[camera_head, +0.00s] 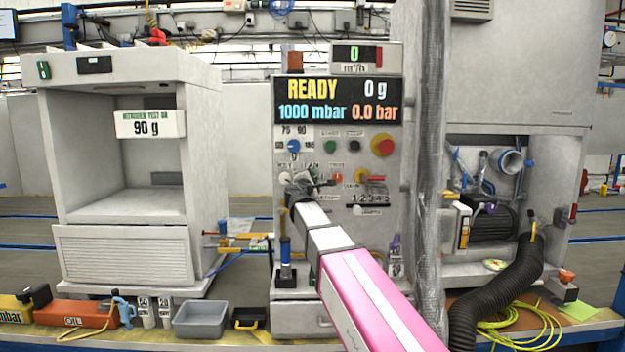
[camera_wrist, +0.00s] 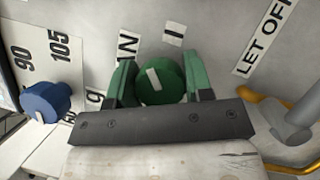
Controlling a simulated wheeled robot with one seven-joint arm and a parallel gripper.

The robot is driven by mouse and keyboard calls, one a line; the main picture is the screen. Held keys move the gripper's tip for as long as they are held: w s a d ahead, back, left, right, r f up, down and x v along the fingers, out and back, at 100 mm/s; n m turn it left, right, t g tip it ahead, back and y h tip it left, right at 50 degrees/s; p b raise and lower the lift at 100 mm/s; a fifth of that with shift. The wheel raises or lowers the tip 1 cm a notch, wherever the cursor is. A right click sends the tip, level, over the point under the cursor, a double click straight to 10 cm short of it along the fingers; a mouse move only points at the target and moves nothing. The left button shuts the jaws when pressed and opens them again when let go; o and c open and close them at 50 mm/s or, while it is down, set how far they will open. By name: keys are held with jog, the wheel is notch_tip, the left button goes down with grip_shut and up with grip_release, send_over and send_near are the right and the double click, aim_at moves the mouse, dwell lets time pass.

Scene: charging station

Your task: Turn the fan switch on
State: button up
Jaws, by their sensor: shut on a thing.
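The fan switch is a round green knob (camera_wrist: 162,82) with a white pointer mark. In the wrist view it sits between the two green fingers of my gripper (camera_wrist: 160,85), which are shut on its sides. The pointer leans a little to the upper left. A label with a single upright stroke (camera_wrist: 173,34) is above the knob. In the head view my gripper (camera_head: 299,188) is against the lower left of the control panel (camera_head: 282,235), and it hides the knob there.
A blue dial (camera_wrist: 45,102) is close to the left of my gripper; it also shows in the head view (camera_head: 294,146). The red button (camera_head: 383,145) and a vertical column (camera_head: 430,160) are farther right.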

jog(key=m+g, duration=0.1)
jog(key=m, duration=0.3)
jog(key=shift+f, duration=0.1)
jog(key=shift+m+g, duration=0.8)
jog(key=shift+m, duration=0.8)
jog(key=shift+f, duration=0.1)
jog(key=o, duration=0.9)
jog(key=v, duration=1)
jog(key=shift+s, duration=0.45)
